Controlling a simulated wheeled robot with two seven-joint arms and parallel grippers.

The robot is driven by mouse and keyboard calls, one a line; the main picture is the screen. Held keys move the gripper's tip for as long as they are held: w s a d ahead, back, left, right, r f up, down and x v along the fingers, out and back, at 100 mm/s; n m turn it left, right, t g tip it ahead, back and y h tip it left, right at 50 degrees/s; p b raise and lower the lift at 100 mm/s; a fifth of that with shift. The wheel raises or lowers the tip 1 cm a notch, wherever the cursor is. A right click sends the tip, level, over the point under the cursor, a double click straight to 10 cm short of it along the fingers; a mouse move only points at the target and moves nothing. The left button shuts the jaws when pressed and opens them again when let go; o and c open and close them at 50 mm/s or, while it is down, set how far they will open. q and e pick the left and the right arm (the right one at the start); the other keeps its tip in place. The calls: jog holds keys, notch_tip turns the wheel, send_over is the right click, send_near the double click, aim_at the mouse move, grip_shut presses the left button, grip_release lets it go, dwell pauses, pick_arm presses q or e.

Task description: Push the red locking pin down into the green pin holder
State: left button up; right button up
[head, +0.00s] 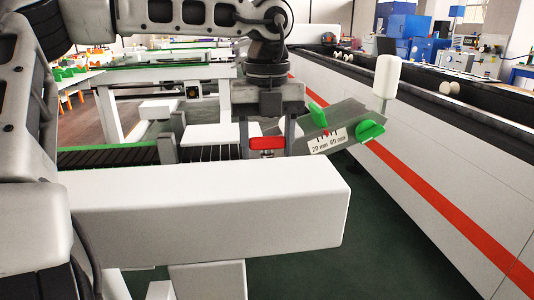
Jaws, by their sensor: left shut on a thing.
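My left gripper (267,148) points straight down near the middle of the head view. It is shut on the red locking pin (267,143), whose red top shows between the two fingers. The lower part of the pin is unclear behind the white beam. Green parts (370,131) and (318,115) sit on a tilted grey plate (345,118) marked "20 mm 60 mm", just right of the gripper. I cannot tell whether either one is the green pin holder. My right gripper is not in view.
A thick white beam (200,215) crosses the foreground below the gripper. A white knob (388,76) stands at the plate's right end. A long white machine side with a red stripe (430,200) runs along the right. Dark green floor (330,265) lies between.

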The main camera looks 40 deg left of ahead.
pick_arm(q)
notch_tip(320, 180, up, 8)
jog(key=shift+f+p, duration=0.25)
jog(key=shift+p, duration=0.25)
jog(key=shift+r+p, duration=0.3)
jog(key=shift+r, duration=0.2)
jog(key=shift+r+p, duration=2.5)
jog(key=shift+r, duration=0.1)
